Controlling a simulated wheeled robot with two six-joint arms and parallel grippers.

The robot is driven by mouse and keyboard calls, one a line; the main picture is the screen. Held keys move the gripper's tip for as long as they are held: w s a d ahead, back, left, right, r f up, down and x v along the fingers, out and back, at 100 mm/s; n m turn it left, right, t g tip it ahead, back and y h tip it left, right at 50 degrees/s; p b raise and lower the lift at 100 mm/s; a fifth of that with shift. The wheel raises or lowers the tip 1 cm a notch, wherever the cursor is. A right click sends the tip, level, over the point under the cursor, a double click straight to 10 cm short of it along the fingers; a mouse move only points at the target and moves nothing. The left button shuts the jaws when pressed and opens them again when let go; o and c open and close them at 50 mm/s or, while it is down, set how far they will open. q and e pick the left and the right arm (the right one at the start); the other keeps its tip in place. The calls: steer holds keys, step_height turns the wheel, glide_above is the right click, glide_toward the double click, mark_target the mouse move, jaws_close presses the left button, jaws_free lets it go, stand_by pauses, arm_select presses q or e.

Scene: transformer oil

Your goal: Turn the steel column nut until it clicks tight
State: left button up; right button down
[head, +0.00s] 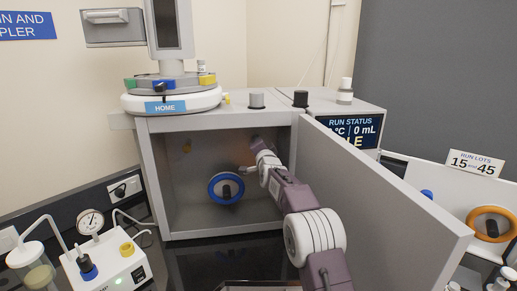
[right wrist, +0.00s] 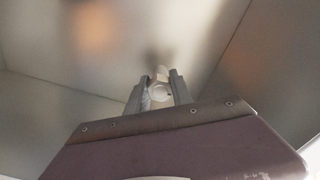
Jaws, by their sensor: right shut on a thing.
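My right gripper (right wrist: 160,80) is inside the open oven chamber, reached by my arm from the lower right of the head view. In the right wrist view its two grey fingers are shut on a small pale metal fitting, apparently the steel column nut (right wrist: 160,93). The fingers hide its sides, and its thread and seat cannot be made out. In the head view the nut is too small and covered to tell. A blue ring-shaped column (head: 213,191) hangs on a dark hub in the chamber, left of my gripper. My left gripper is not in view.
The grey oven door (head: 390,195) stands open to the right, close beside my arm. A small yellowish fitting (head: 187,147) sits at the chamber's upper left. A sampler carousel (head: 170,100) stands on top. A gauge unit (head: 105,262) is at left, an orange ring (head: 472,224) at right.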

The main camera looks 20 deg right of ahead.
steer(key=shift+m, duration=0.3)
steer(key=c, duration=1.1)
jaws_free()
steer(key=shift+d, duration=0.1)
steer(key=shift+s+b, duration=0.2)
steer(key=shift+b, duration=0.15)
steer(key=s+b, duration=0.1)
steer(key=s, duration=0.2)
steer(key=s+a+b, duration=0.1)
steer(key=s+b, duration=0.2)
steer(key=s, duration=0.2)
steer(key=shift+s+a, duration=0.2)
steer(key=shift+s, duration=0.15)
